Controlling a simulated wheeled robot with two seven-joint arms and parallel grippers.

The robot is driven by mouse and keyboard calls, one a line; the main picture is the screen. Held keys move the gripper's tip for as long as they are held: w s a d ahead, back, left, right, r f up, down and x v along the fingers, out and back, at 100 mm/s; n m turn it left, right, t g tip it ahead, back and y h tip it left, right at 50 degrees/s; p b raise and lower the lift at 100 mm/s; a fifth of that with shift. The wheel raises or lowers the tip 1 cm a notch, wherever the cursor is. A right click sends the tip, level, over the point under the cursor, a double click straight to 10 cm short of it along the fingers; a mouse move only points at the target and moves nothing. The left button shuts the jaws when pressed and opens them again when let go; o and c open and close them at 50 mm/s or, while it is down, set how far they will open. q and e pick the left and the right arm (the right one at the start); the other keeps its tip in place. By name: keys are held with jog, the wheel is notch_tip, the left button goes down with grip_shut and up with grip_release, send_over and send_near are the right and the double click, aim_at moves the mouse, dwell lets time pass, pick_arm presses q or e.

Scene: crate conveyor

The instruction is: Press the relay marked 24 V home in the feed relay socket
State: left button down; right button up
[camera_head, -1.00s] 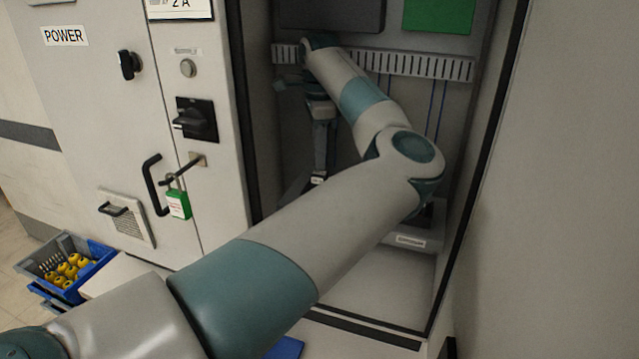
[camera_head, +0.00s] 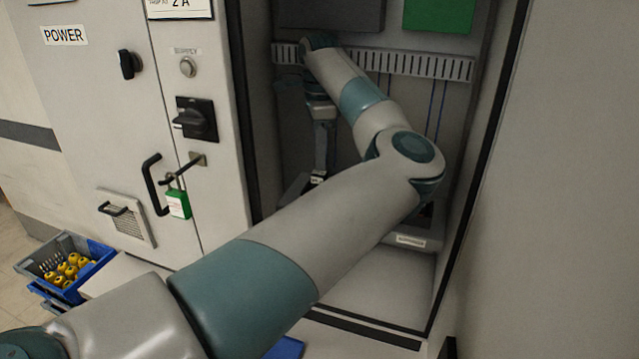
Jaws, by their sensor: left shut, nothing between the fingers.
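My left arm reaches from the lower left into the open cabinet. My left gripper (camera_head: 319,172) points down inside the cabinet and is shut, with nothing seen between its fingers. Its tips are at or just above a dark base with a small white label at the cabinet's lower left; I cannot tell whether they touch. No relay or 24 V marking can be made out; the relay and the feed socket may be at the fingertips or behind my forearm. My right gripper is not in view.
A slotted wire duct (camera_head: 420,66) crosses the cabinet's back. A labelled part (camera_head: 411,241) sits at its lower right, partly behind my arm. The left panel bears a rotary switch (camera_head: 196,121), a handle and a green padlock (camera_head: 178,204). A crate (camera_head: 98,249) of yellow parts stands lower left.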

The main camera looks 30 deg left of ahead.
aim_at(320, 173)
pick_arm(q)
jog(key=shift+f, duration=0.4)
jog(key=shift+s+a+f+b, duration=0.1)
jog(key=shift+a+f+b, duration=0.15)
jog(key=shift+f+b, duration=0.2)
jog(key=shift+s+a+f+b, duration=0.1)
jog(key=shift+a+f+b, duration=0.1)
jog(key=shift+f+b, duration=0.25)
dwell(0.4)
jog(key=shift+r, duration=0.4)
jog(key=shift+w+d+r+p, duration=0.15)
jog(key=shift+d+r+p, duration=0.1)
jog(key=shift+r+p, duration=0.45)
jog(key=shift+w+d+r+p, duration=0.1)
jog(key=shift+d+r+p, duration=0.2)
jog(key=shift+r, duration=0.65)
jog(key=shift+s+a+r+p, duration=0.1)
jog(key=shift+r+p, duration=0.7)
jog(key=shift+r, duration=0.55)
